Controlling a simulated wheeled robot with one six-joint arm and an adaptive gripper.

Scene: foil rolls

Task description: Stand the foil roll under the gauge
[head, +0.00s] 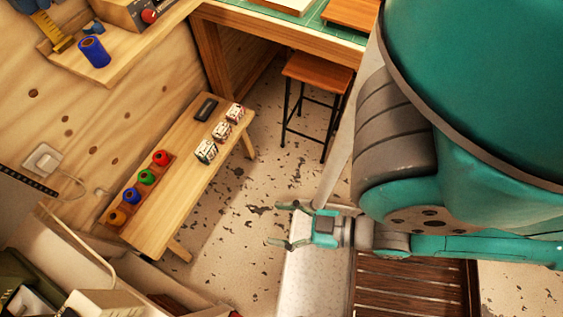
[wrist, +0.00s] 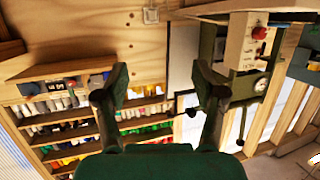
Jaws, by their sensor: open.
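A blue foil roll (head: 94,52) appears to stand upright on the wooden wall shelf at the upper left of the head view. Beside it is a blue-and-yellow upright device (head: 52,32), perhaps the gauge; its top is cut off. Several smaller coloured rolls, including a red one (head: 161,157) and a green one (head: 146,176), sit in a row on the low bench. My gripper (head: 290,228) is open and empty, out over the floor, well right of the bench and shelf. In the wrist view, its open fingers (wrist: 160,95) have nothing between them.
The low bench (head: 180,186) also holds several patterned boxes (head: 220,132) and a dark flat object (head: 206,108). A stool (head: 318,75) stands by the green-topped table. A red-knobbed box (head: 130,10) sits on the shelf. Floor between bench and gripper is clear.

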